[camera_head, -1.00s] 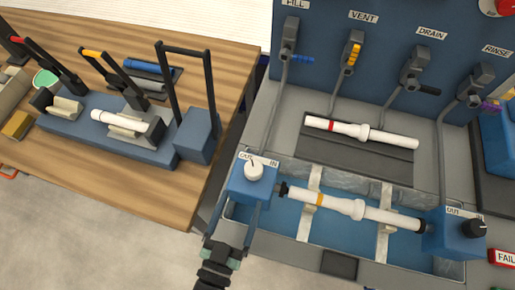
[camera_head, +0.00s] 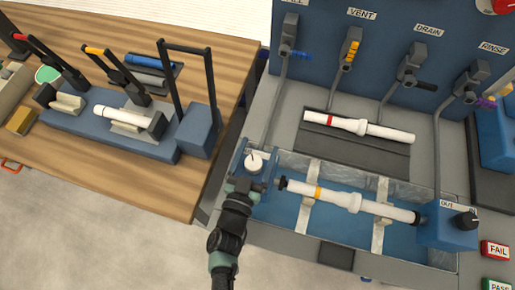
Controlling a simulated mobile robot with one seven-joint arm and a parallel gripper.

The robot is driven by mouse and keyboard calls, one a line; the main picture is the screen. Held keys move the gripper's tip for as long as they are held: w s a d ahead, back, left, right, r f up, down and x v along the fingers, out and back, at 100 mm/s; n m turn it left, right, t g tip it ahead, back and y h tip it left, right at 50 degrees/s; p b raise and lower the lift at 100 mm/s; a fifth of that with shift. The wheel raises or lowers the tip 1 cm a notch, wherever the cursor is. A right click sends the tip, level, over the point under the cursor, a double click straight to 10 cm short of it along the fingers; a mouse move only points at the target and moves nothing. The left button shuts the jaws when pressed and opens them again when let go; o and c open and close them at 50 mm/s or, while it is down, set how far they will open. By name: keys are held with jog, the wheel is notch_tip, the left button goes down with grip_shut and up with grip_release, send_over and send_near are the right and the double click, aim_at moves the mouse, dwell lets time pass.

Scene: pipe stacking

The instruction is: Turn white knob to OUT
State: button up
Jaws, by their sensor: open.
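The white knob (camera_head: 253,162) sits on top of a blue block (camera_head: 239,158) at the left end of the water tank. A dark pointer line shows on the knob's upper side, but the arm and its nearness hide part of the block's labels. My gripper (camera_head: 246,182) is just in front of the knob, close over the block, and looks open and empty. Its fingertips are small and partly hidden, so contact with the knob cannot be told.
A white pipe with an orange band (camera_head: 352,202) lies across the tank (camera_head: 290,235). A black knob (camera_head: 466,221) sits on the right block. Another pipe with a red band (camera_head: 360,126) lies on a dark mat behind. Valve levers stand along the back panel (camera_head: 330,60). A wooden table (camera_head: 120,190) is at left.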

grip_shut()
dwell(0.4)
jog(key=shift+a+n+y, duration=0.15)
jog(key=shift+n+y, duration=0.25)
jog(key=shift+y, duration=0.2)
jog(key=shift+w+a+n+t+y+b, duration=0.15)
jog(key=shift+n+y+b, duration=0.25)
jog(key=shift+n+y, duration=0.5)
jog(key=shift+s+a+n+t+y+b, duration=0.1)
jog(key=shift+a+n+t+y+b, duration=0.3)
jog(key=shift+y, duration=0.9)
jog(key=shift+w+a+n+g+y+b, duration=0.1)
jog(key=shift+n+y+b, duration=0.25)
jog(key=shift+n+y, duration=0.6)
jog(key=shift+a+n+g+y+b, duration=0.2)
jog(key=shift+n+g+y, duration=0.15)
jog(key=shift+n+y, duration=0.85)
jog(key=shift+a+n+g+y+b, duration=0.15)
jog(key=shift+n+g+y, duration=0.3)
jog(key=shift+y, duration=1.2)
jog(key=shift+s+a+n+g+y, duration=0.1)
jog(key=shift+s+n+g+y, duration=0.15)
jog(key=shift+n+y, duration=0.35)
grip_release()
